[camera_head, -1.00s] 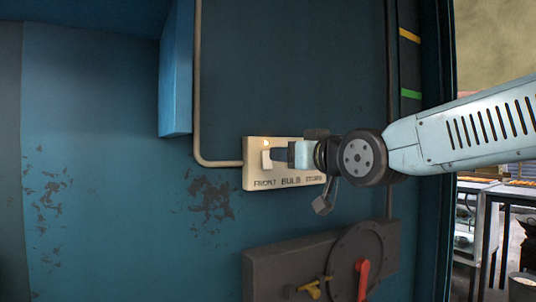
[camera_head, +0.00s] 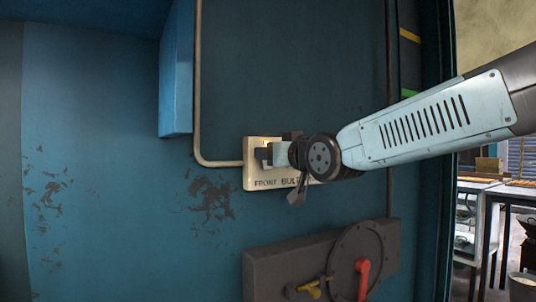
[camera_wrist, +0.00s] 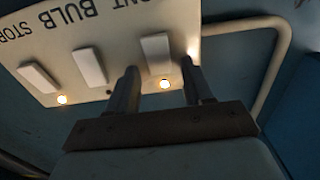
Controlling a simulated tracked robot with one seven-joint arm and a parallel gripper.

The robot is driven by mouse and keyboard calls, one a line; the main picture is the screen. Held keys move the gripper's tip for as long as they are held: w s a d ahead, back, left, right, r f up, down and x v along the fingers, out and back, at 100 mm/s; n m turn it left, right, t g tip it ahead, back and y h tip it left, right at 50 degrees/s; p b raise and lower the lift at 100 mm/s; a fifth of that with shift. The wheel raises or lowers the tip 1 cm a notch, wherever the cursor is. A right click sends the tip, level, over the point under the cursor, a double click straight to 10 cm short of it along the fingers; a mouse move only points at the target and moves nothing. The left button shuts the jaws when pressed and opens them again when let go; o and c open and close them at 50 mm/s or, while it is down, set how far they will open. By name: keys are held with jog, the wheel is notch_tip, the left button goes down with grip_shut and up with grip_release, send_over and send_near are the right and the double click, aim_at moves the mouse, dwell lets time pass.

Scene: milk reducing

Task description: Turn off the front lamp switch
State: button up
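The cream switch panel (camera_head: 252,180) is fixed to the blue wall, with the front switch at its left end. In the wrist view the panel is upside down, and the front switch (camera_wrist: 156,50) is the rightmost of three white rockers. My gripper (camera_wrist: 162,68) is open, its two fingers apart on either side of the front switch in the picture. I cannot tell whether they touch it. In the head view my gripper (camera_head: 266,153) covers most of that switch and the panel's right part. A small lamp (camera_wrist: 165,84) glows near the front switch.
The bulb switch (camera_wrist: 89,67) and the storage-side switch (camera_wrist: 38,77) lie left in the wrist view; another lamp (camera_wrist: 62,99) glows there. A pipe (camera_head: 197,90) runs to the panel. A grey box (camera_head: 280,266) with a red handle (camera_head: 363,278) sits below.

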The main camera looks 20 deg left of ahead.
grip_shut()
jog(key=shift+f, duration=0.1)
jog(key=shift+s+d+f+t+y, duration=0.1)
jog(key=shift+f+t+y, duration=0.1)
jog(key=shift+t+y, duration=0.35)
jog(key=shift+d+f+t+y, duration=0.1)
jog(key=shift+f+t+y, duration=0.05)
jog(key=shift+t+y, duration=0.4)
jog(key=shift+o, duration=0.5)
grip_release()
